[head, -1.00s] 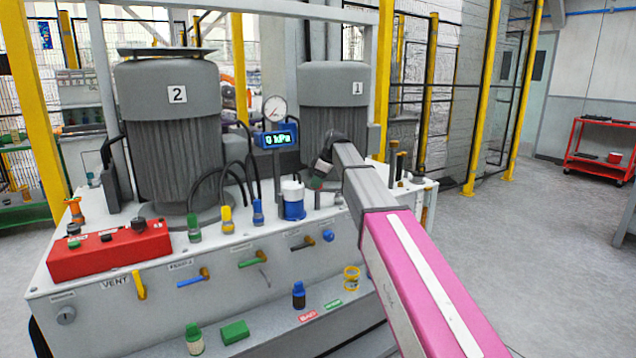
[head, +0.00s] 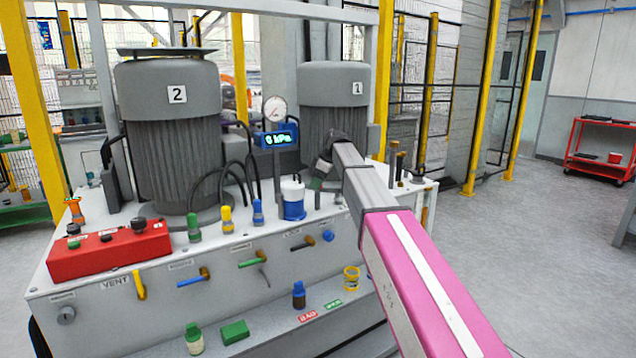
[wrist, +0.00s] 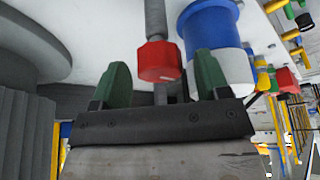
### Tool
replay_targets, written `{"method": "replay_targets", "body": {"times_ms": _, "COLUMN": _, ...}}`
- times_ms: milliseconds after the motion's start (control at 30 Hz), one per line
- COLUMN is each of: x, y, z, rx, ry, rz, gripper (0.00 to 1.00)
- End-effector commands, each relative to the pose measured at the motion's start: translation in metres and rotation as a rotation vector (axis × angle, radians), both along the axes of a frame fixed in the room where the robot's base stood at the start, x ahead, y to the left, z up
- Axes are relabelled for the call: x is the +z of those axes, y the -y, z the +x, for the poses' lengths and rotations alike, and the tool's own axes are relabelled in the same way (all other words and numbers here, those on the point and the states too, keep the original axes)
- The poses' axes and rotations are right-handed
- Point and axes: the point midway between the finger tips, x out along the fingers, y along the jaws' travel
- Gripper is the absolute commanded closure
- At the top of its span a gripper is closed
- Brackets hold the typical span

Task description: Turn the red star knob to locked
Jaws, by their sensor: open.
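The red star knob (wrist: 159,62) shows in the wrist view, on the end of a grey rod. My gripper (wrist: 165,80) is open, with one green finger on each side of the knob. A gap shows between the knob and each finger, so the knob is not gripped. In the head view my gripper (head: 318,184) is small and partly hidden by my arm, just right of the blue and white cylinder. The knob cannot be made out in the head view. No locked mark can be read.
The blue and white cylinder (head: 293,200) stands close beside my gripper; it also shows in the wrist view (wrist: 210,35). Grey motor 1 (head: 335,98) and motor 2 (head: 170,130) rise behind. Valves, bottles and a red control box (head: 110,250) line the bench front.

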Motion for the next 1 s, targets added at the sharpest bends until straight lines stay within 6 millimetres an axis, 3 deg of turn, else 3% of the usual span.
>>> {"method": "replay_targets", "body": {"times_ms": 167, "x": 0.011, "y": 0.004, "z": 0.000, "rx": -0.001, "ry": 0.001, "rz": 0.001, "gripper": 0.31}}
{"method": "replay_targets", "body": {"times_ms": 500, "x": 0.068, "y": 0.027, "z": -0.004, "rx": -0.001, "ry": 0.002, "rz": 0.001, "gripper": 0.31}}
{"method": "replay_targets", "body": {"times_ms": 700, "x": 0.092, "y": 0.038, "z": -0.006, "rx": 0.000, "ry": 0.001, "rz": 0.000, "gripper": 0.31}}
{"method": "replay_targets", "body": {"times_ms": 1000, "x": 0.100, "y": 0.041, "z": -0.007, "rx": 0.000, "ry": 0.000, "rz": 0.000, "gripper": 0.31}}
